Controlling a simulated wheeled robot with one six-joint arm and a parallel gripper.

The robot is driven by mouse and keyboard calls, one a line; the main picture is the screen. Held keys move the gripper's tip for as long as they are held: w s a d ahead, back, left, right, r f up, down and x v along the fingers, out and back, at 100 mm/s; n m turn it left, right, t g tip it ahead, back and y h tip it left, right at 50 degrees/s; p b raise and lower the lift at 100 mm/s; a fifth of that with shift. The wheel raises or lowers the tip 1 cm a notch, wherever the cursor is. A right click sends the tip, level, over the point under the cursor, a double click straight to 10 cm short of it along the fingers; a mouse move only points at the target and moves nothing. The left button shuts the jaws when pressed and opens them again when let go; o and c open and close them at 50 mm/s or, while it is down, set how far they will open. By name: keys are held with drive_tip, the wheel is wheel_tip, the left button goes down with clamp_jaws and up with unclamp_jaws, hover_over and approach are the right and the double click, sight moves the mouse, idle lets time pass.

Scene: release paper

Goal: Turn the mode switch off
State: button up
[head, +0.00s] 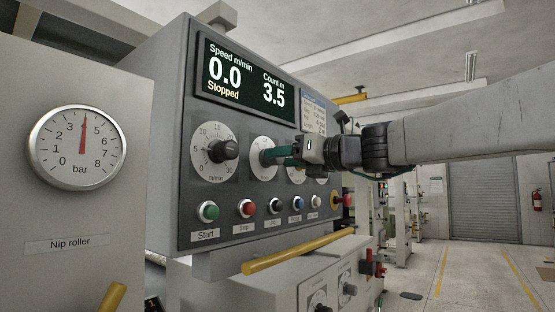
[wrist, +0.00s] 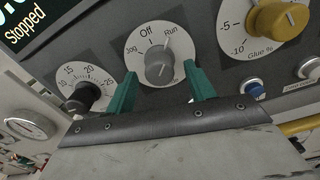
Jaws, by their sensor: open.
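The mode switch (wrist: 159,66) is a grey round knob on a white dial marked Off, Run and Jog in the wrist view. A light mark on the knob seems to point up and right, towards Run. In the head view, its white dial (head: 259,145) is partly hidden behind my fingers. My gripper (wrist: 162,76) has green fingers and is open, one finger on each side of the knob. In the head view, my gripper (head: 268,156) reaches in from the right with its fingertips close to the dial. I cannot tell if they touch the knob.
A black speed knob (head: 224,149) is left of the mode switch; a yellow glue knob (wrist: 278,18) is right. Buttons including a green one (head: 208,211) line the panel below. A yellow bar (head: 298,251) juts out beneath. The display (head: 244,80) reads 0.0, Stopped.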

drive_tip(key=shift+x, duration=1.15)
drive_tip(key=shift+c, duration=0.3)
drive_tip(key=c, duration=0.9)
drive_tip(key=shift+n, duration=0.4)
drive_tip(key=n, duration=0.3)
drive_tip(key=shift+n, duration=2.4)
